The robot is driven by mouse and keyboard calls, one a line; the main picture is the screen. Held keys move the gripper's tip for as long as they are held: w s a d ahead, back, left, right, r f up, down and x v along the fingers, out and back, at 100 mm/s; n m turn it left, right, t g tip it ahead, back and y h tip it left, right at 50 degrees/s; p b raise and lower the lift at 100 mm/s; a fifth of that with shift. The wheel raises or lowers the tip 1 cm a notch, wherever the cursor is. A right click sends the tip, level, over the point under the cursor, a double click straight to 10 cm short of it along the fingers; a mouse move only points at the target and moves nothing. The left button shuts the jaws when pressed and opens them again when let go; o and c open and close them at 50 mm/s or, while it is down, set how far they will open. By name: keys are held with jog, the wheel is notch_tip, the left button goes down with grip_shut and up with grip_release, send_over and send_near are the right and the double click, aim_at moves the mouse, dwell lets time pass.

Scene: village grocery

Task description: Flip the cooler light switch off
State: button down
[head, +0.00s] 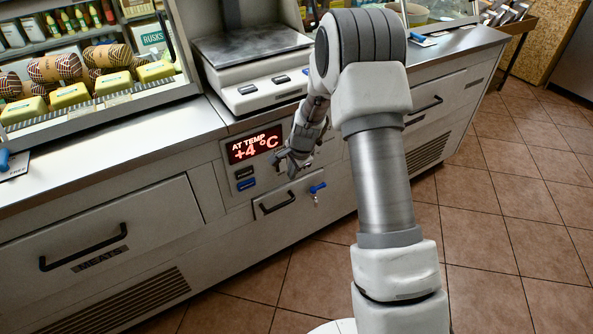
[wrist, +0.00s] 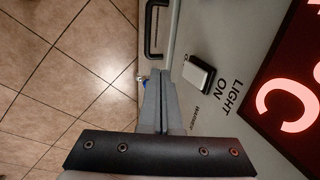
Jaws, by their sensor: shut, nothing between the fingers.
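The cooler light switch (wrist: 198,73) shows in the wrist view as a small rocker with a pale face and dark sides, on the grey panel beside the printed words LIGHT ON. My gripper (wrist: 159,73) is shut and empty. Its fingertips lie just left of the switch in the wrist view, apart from it in the picture; I cannot tell the depth between them. In the head view my gripper (head: 287,160) is in front of the counter panel, just right of the red temperature display (head: 255,147), and the light switch is mostly hidden behind it.
A black and a blue button (head: 246,184) sit under the display. Below is a small drawer (head: 276,203) with a black handle and a blue-headed key (head: 317,188). A scale (head: 255,85) stands on the counter above. The tiled floor (head: 500,260) is clear at right.

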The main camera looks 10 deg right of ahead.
aim_at(286, 165)
jog(key=shift+w+a+f, duration=0.1)
jog(key=shift+w+a, duration=0.15)
jog(key=shift+w, duration=0.4)
jog(key=shift+w+a, duration=0.2)
jog(key=shift+w, duration=0.45)
jog(key=shift+w, duration=0.1)
jog(key=shift+w+a+f, duration=0.1)
jog(key=shift+w+f, duration=0.05)
